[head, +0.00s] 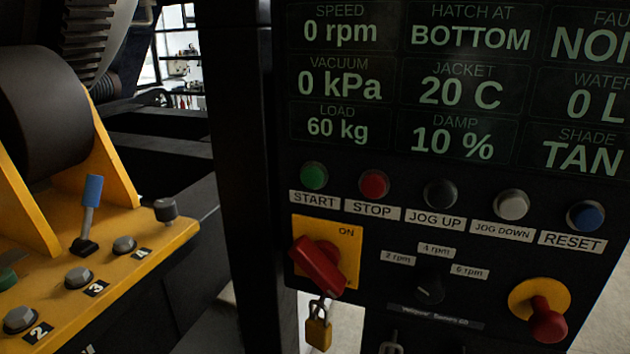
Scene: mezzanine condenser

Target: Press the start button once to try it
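The green start button (314,176) is at the left end of a row of buttons on a dark control panel (420,325), above a label reading START. Nothing touches it or covers it. The display (455,85) above it reads speed 0 rpm, vacuum 0 kPa, load 60 kg, hatch at bottom, jacket 20 C and damp 10 %. The fault and water readings are cut off at the right edge. Neither of my grippers shows in the head view.
Beside it are red stop (374,184), black jog up (440,194), grey jog down (511,204) and blue reset (585,216) buttons. Below are a red rotary switch (318,266), padlock (318,332), speed knob (430,288) and red mushroom button (548,322). A yellow bolted frame (110,270) stands left.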

